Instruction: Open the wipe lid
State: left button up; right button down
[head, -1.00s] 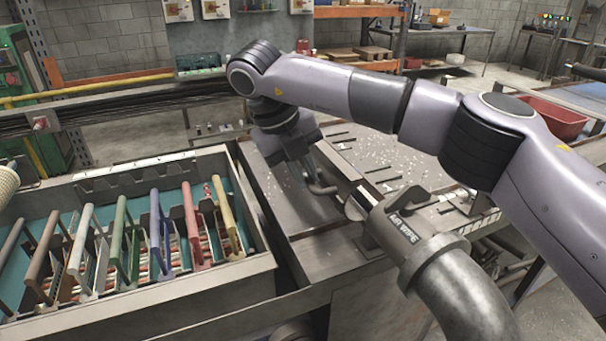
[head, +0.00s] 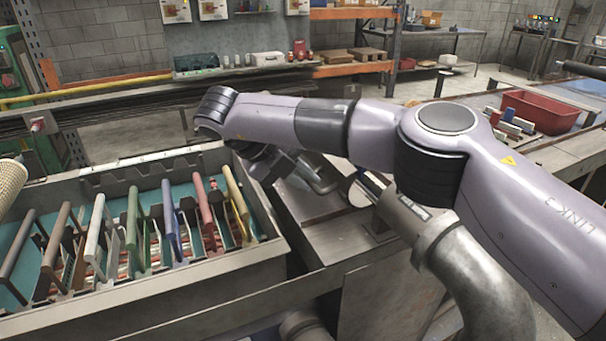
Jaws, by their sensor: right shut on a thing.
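The air wipe is a thick grey metal pipe (head: 425,222) with a small label plate, in the middle right of the head view. Its round wipe lid (head: 360,190) shows as a pale disc at the pipe's left end. A bent grey metal handle (head: 326,182) lies just left of the lid. My right gripper (head: 308,176) is shut at this handle; my forearm and wrist partly hide the fingers and the grip. I cannot tell how far the lid stands from the pipe mouth. My left gripper is out of view.
A grey trough (head: 225,272) with several coloured racks stands at left. A beige mesh tube (head: 10,180) enters at the left edge. A red bin (head: 540,112) stands on the bench at right. My right arm crosses above the pipe.

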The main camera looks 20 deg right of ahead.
jog(key=shift+a, duration=0.1)
dwell(0.3)
jog(key=c, duration=1.2)
grip_release()
jog(key=shift+o, duration=0.2)
jog(key=v, duration=0.7)
jog(key=shift+b, duration=0.35)
